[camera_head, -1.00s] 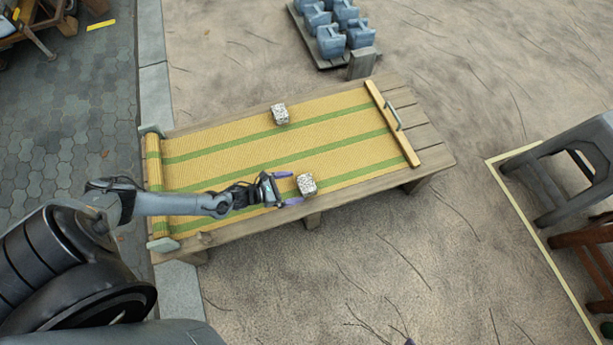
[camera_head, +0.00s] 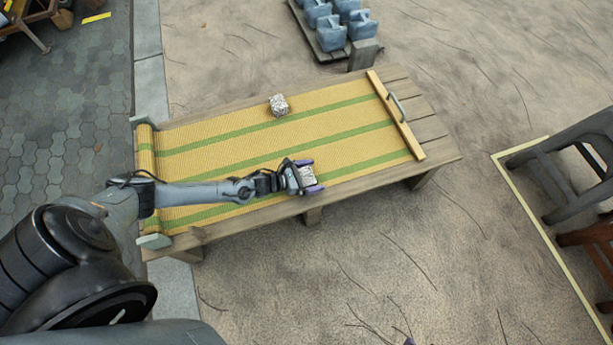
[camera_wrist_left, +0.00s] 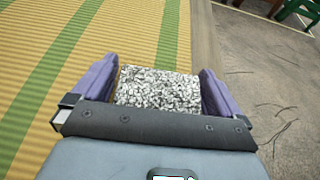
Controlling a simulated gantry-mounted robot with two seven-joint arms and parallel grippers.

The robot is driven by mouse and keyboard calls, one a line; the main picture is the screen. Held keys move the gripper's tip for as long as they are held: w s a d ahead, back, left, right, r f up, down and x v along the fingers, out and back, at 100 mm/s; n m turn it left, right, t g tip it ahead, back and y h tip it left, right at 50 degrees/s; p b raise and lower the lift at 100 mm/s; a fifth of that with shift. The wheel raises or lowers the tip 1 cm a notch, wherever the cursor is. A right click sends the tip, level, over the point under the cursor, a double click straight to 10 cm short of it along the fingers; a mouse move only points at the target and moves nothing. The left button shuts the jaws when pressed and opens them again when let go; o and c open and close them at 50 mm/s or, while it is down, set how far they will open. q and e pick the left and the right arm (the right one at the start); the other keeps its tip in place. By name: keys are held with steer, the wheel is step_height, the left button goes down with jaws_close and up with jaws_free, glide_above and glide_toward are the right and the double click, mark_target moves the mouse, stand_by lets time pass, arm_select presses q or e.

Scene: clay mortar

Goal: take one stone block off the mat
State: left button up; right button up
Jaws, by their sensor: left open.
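The yellow mat with green stripes (camera_head: 330,118) lies on a low wooden table. One speckled stone block (camera_head: 278,105) sits on the mat near its far edge. My left gripper (camera_head: 312,174) is over the mat's near edge, around a second stone block (camera_head: 308,174). In the left wrist view that block (camera_wrist_left: 158,88) lies between the two purple fingers, with the gripper's palm hiding its near side. The fingers are open, with a narrow gap showing beside the block.
The wooden table (camera_head: 440,150) has bare planks at its right end, beside a wooden bar with a handle (camera_head: 396,115). Blue-grey weights (camera_head: 330,32) stand on a pallet behind. The ground in front is clear.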

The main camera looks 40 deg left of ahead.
arm_select(q)
steer(key=shift+s+a, duration=0.15)
steer(key=c, duration=1.1)
steer(key=shift+r, duration=0.1)
steer(key=shift+c, duration=0.5)
